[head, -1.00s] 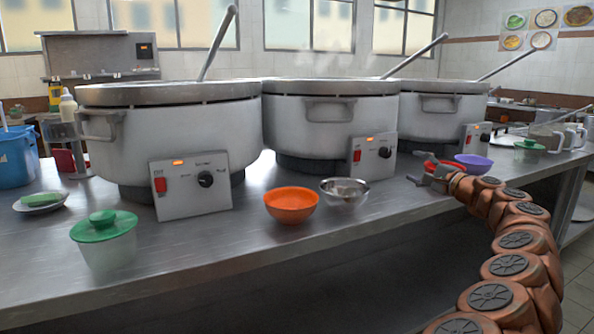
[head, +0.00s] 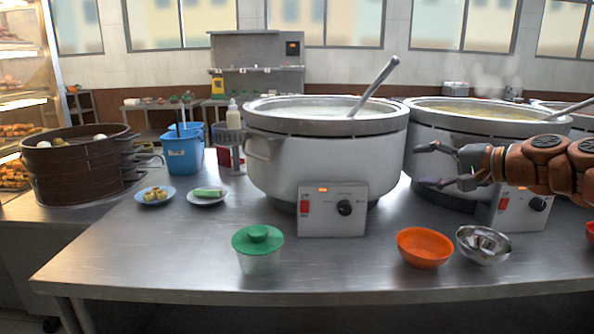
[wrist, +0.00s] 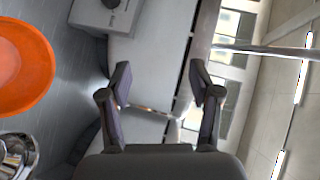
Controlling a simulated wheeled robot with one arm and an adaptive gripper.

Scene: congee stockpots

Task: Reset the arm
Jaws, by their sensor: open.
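My gripper (head: 425,165) reaches in from the right in the head view, level with the stockpots and above the steel counter. Its fingers are spread with nothing between them. In the wrist view my gripper (wrist: 160,85) is also open and empty. Behind it in the head view is the second stockpot (head: 430,125), partly hidden by my arm. The first stockpot (head: 320,150) stands left of my gripper, with a ladle (head: 375,85) leaning in it and a control box (head: 332,209) at its front.
An orange bowl (head: 424,248) and a metal bowl (head: 483,244) sit on the counter (head: 160,260) below my gripper. A green-lidded container (head: 258,250) stands left of them. A blue bucket (head: 183,150), small plates and a bamboo steamer (head: 75,165) are farther left.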

